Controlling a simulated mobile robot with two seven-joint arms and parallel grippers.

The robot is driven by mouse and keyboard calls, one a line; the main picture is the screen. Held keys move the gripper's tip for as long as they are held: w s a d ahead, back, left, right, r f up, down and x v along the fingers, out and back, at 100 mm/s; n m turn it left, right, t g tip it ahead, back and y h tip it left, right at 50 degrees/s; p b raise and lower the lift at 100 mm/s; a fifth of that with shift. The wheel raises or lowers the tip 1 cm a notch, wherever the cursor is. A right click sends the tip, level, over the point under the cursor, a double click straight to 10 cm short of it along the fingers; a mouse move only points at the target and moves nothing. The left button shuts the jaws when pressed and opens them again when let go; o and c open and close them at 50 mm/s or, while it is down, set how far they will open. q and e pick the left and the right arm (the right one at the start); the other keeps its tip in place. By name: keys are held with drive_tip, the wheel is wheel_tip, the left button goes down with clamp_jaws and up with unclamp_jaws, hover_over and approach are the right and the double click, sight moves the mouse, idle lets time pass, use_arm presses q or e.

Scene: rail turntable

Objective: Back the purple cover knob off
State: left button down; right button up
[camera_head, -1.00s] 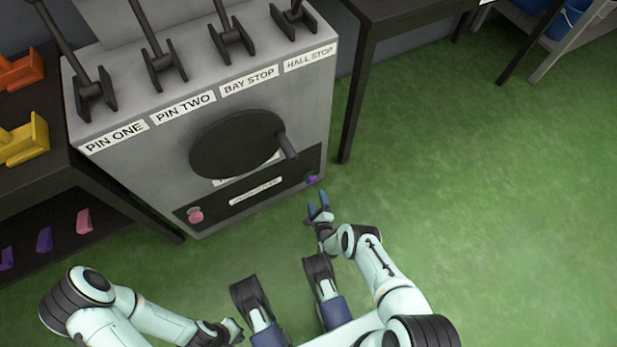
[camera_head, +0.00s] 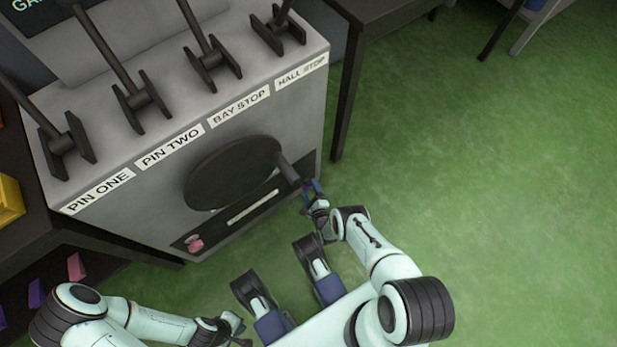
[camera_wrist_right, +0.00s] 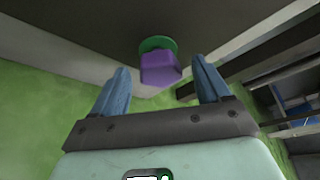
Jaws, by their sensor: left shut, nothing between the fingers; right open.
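The purple cover knob (camera_wrist_right: 160,69) shows in the right wrist view, a faceted purple knob on a green round collar (camera_wrist_right: 157,43) set against a dark panel. My right gripper (camera_wrist_right: 160,80) is open, with one blue finger to each side of the knob and a gap on both sides. The knob's base lies a little beyond the fingertips. In the head view my right gripper (camera_head: 312,187) is at the lower right corner of the cabinet front and largely hides the knob. My left gripper (camera_head: 236,328) is shut and empty, low in front of my base.
The grey lever cabinet (camera_head: 130,222) has a dark round wheel with a handle (camera_head: 288,168) just above my right gripper. A pink knob (camera_head: 196,245) sits at the panel's left end. Dark tables flank the cabinet. Green floor (camera_head: 480,200) is clear to the right.

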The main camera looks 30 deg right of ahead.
drive_tip(key=c, duration=1)
drive_tip(key=shift+o, duration=0.2)
drive_tip(key=shift+a+f+n+t+h, duration=0.1)
drive_tip(key=shift+n+t+h, duration=0.3)
drive_tip(key=shift+n, duration=0.7)
drive_tip(key=o, duration=1)
drive_tip(key=shift+c, duration=0.2)
